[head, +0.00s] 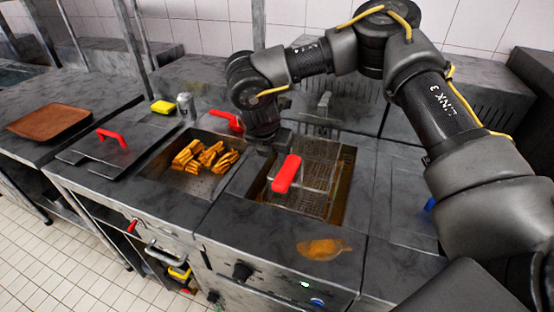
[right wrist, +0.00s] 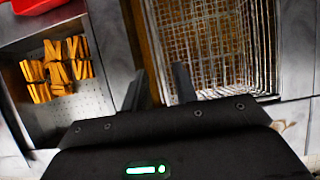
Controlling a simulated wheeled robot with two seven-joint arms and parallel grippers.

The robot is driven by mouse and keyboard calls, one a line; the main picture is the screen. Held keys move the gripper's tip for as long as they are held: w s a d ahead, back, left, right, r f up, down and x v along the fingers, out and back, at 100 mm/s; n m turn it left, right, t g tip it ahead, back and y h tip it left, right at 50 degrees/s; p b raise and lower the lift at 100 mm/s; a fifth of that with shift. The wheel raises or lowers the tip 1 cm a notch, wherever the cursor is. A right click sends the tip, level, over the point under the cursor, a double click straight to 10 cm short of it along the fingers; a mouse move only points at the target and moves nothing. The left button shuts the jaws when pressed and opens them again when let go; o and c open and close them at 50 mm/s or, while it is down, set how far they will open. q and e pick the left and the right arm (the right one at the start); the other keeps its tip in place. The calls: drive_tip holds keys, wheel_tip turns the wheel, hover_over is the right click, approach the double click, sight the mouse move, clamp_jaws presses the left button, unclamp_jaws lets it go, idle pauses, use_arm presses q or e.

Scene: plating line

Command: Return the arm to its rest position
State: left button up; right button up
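My right arm reaches in from the right in the head view. Its gripper (head: 266,146) points down over the counter between the bin of fries and the fryer. In the right wrist view the two fingers of my right gripper (right wrist: 158,88) stand apart with nothing visible between them. The wire fryer basket (right wrist: 205,45) is to the right of the fingers there; in the head view the basket (head: 318,158) sits in the fryer well, with a red handle (head: 286,174) toward the front. Golden fries (head: 205,157) lie in a metal bin left of the gripper. My left gripper is not seen.
A red scoop-like item (head: 228,120) lies behind the fries. A lid with a red handle (head: 112,137), a brown tray (head: 50,121), a yellow sponge (head: 164,107) and a metal shaker (head: 186,104) are on the left. An orange-brown stain (head: 322,249) marks the front counter. A tiled wall stands behind.

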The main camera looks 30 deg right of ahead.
drive_tip(key=shift+v, duration=2.6)
